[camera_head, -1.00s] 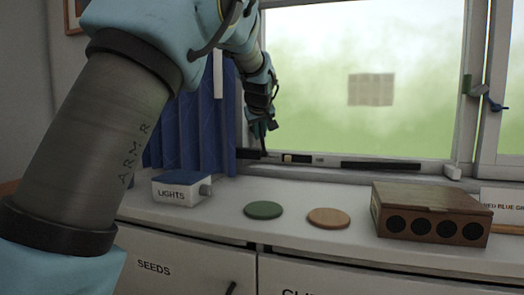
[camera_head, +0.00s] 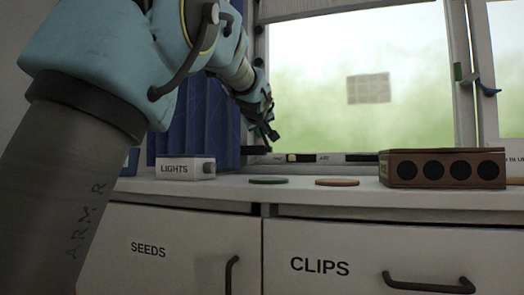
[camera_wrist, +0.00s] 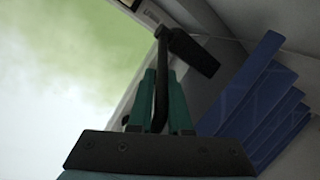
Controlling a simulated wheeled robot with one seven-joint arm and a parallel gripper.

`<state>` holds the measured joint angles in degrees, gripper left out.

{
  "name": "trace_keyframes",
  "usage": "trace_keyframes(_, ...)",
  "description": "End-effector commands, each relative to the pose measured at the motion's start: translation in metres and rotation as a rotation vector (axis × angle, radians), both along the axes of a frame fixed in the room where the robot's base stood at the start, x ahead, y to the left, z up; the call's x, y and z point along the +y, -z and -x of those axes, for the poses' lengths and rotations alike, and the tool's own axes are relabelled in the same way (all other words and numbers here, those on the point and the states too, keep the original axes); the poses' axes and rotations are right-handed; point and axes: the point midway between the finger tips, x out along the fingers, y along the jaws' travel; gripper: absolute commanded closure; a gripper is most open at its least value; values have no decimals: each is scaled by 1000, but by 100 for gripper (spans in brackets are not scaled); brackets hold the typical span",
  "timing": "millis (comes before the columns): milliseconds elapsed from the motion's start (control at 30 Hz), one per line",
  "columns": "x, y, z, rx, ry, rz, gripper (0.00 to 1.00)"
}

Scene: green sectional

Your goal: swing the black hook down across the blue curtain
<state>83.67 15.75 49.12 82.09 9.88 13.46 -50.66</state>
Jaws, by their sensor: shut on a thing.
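The blue curtain (camera_head: 202,118) hangs in folds at the left of the window. In the wrist view its folds (camera_wrist: 252,98) lie to the right of my gripper. My gripper (camera_head: 268,133) is beside the curtain's right edge, at the window's left frame. In the wrist view the green fingers of my gripper (camera_wrist: 163,100) are shut on the black hook, a thin bar ending in a flat black piece (camera_wrist: 194,53). The hook's flat end points right, towards the curtain side, but appears apart from it. In the head view I cannot make the hook out from the dark gripper.
A LIGHTS box (camera_head: 185,169) stands on the counter below the curtain. Drawers marked SEEDS (camera_head: 150,249) and CLIPS (camera_head: 320,267) are below.

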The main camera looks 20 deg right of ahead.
Motion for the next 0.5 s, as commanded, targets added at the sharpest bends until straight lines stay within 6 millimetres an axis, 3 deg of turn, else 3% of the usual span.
trace_keyframes(33, 2, 12, 0, -18, -2, 18, 100)
trace_keyframes(500, 7, 25, 3, -159, -4, 149, 100)
